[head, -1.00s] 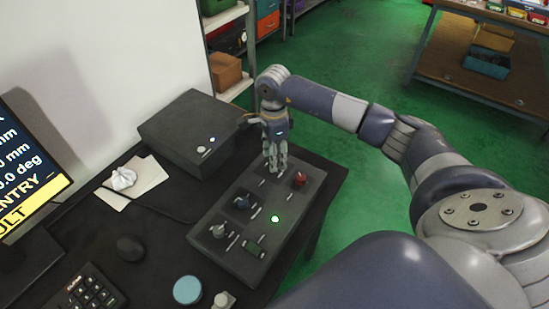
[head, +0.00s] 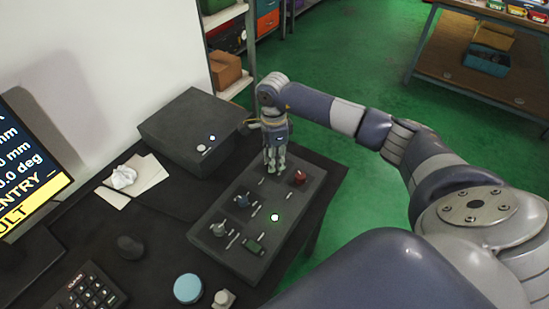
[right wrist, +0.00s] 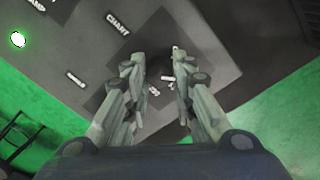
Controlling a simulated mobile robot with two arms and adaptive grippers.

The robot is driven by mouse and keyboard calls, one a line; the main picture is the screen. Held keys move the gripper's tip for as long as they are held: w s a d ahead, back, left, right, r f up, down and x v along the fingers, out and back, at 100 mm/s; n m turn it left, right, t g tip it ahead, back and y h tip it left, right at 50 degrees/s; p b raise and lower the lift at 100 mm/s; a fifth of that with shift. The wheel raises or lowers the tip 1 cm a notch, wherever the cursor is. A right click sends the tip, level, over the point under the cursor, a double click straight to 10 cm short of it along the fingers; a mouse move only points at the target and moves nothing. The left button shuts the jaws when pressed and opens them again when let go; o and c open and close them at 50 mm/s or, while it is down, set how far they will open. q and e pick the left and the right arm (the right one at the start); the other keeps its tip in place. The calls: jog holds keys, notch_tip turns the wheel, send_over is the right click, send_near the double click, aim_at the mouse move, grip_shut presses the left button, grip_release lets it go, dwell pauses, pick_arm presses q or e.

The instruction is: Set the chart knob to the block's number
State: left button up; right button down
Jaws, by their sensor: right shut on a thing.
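A dark control panel (head: 208,247) with several knobs and switches stands on the desk. My right gripper (head: 274,169) points down at its far end, left of the red button (head: 299,177). The right wrist view shows the white CHART label (right wrist: 118,25) just ahead of my right gripper (right wrist: 155,63). Its fingers are shut on the chart knob, which is mostly hidden between them. Small white marks (right wrist: 154,90) show between the fingers, too small to read. My left gripper is not in view. No numbered block can be made out.
A green light (head: 275,217), a blue knob (head: 242,201) and a grey knob (head: 218,229) are on the panel. A dark box (head: 185,125) stands behind it. A monitor (head: 30,165), keypad (head: 85,290) and blue round object (head: 188,288) are on the desk.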

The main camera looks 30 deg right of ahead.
jog(key=shift+m, duration=0.3)
jog(key=m+b, duration=0.1)
jog(key=m, duration=0.3)
jog(key=shift+m, duration=0.3)
jog(key=shift+s+m, duration=0.1)
jog(key=shift+m, duration=2.1)
jog(key=c, duration=1.3)
grip_release()
jog(key=shift+c, duration=0.2)
jog(key=shift+r, duration=0.1)
notch_tip(320, 180, up, 12)
jog(key=shift+d, duration=0.2)
